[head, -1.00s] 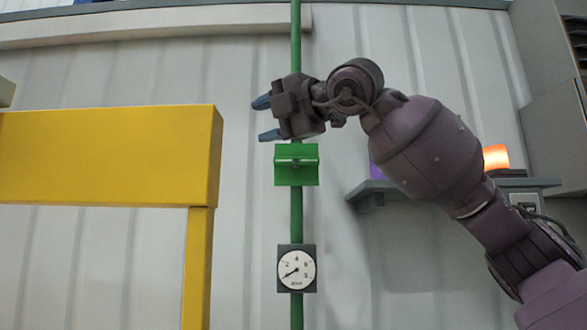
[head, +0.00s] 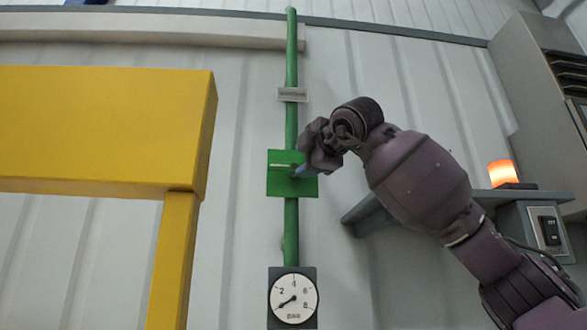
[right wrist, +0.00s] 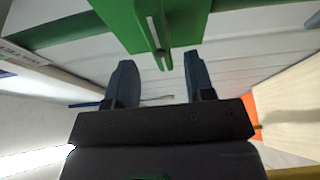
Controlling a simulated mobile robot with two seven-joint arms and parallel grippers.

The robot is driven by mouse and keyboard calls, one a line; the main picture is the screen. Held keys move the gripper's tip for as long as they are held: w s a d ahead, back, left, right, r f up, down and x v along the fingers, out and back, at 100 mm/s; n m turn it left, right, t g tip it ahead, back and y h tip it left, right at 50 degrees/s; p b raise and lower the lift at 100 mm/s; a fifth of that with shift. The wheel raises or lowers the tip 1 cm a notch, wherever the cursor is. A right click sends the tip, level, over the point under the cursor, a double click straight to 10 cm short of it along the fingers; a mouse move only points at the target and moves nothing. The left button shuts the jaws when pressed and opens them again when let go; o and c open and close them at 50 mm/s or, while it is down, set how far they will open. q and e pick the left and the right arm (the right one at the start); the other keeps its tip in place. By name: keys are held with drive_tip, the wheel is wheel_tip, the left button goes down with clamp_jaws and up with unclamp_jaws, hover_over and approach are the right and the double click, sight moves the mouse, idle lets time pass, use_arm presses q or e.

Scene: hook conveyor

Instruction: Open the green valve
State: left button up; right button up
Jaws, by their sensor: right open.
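The green valve (head: 283,187) is a green box on a vertical green pipe (head: 291,225), with a thin grey lever (head: 282,166) across its front. In the right wrist view the valve's green body (right wrist: 170,22) is at the top, and its lever (right wrist: 155,38) points down to between the fingertips. My right gripper (head: 299,170) is at the right side of the valve, close to the lever. Its two blue-grey fingers (right wrist: 161,65) are apart, one on each side of the lever's end in the picture. I cannot tell whether they touch it. My left gripper is out of view.
A pressure gauge (head: 293,298) is on the pipe below, and a small label plate (head: 292,95) above. A yellow frame (head: 95,130) stands at the left. At the right are a grey shelf (head: 372,206), an orange lamp (head: 503,172) and a switch box (head: 547,232).

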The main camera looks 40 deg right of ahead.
sight(296, 166)
drive_tip(key=shift+w+d, duration=0.2)
drive_tip(key=shift+w, duration=1.1)
drive_tip(key=shift+w+d, duration=0.2)
drive_tip(key=shift+w, duration=1.05)
